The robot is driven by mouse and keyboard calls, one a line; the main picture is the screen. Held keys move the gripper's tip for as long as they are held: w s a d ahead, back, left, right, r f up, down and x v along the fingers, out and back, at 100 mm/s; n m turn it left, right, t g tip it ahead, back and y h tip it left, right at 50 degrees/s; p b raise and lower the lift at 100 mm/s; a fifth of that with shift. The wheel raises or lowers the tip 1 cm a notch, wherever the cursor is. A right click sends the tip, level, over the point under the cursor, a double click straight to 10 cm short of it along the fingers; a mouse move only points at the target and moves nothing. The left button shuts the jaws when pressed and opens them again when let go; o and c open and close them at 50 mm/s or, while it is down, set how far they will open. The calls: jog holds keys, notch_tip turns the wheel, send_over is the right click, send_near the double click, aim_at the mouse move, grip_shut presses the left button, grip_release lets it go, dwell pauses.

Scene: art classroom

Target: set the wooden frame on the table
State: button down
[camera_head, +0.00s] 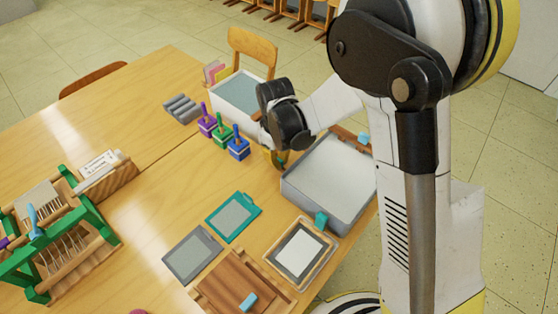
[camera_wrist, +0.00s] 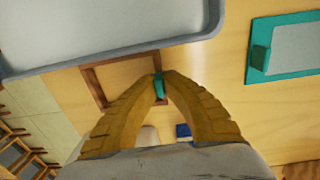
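The wooden frame (camera_wrist: 127,101) is a thin brown rectangle with an open middle, left of my fingertips in the wrist view. The grey tray's rim runs close along its upper side. In the head view, my gripper (camera_head: 280,158) points down behind the grey tray, and my arm hides much of the frame. A brown piece of it (camera_head: 345,134) shows beyond the arm. I cannot tell whether the frame touches the table (camera_head: 170,205).
The grey tray (camera_head: 296,194) stands beside my gripper. Purple, green and blue handled tools (camera_head: 238,148) stand to its left. A teal-edged screen (camera_head: 213,232), a grey screen (camera_head: 190,275) and a wooden board (camera_head: 225,285) lie in front. Bare table lies left of the teal screen.

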dwell(0.4)
jog(key=c, duration=1.5)
grip_release()
jog(key=shift+c, duration=0.2)
notch_tip(320, 180, up, 12)
jog(key=shift+s+a, duration=0.2)
jog(key=shift+s+f, duration=0.1)
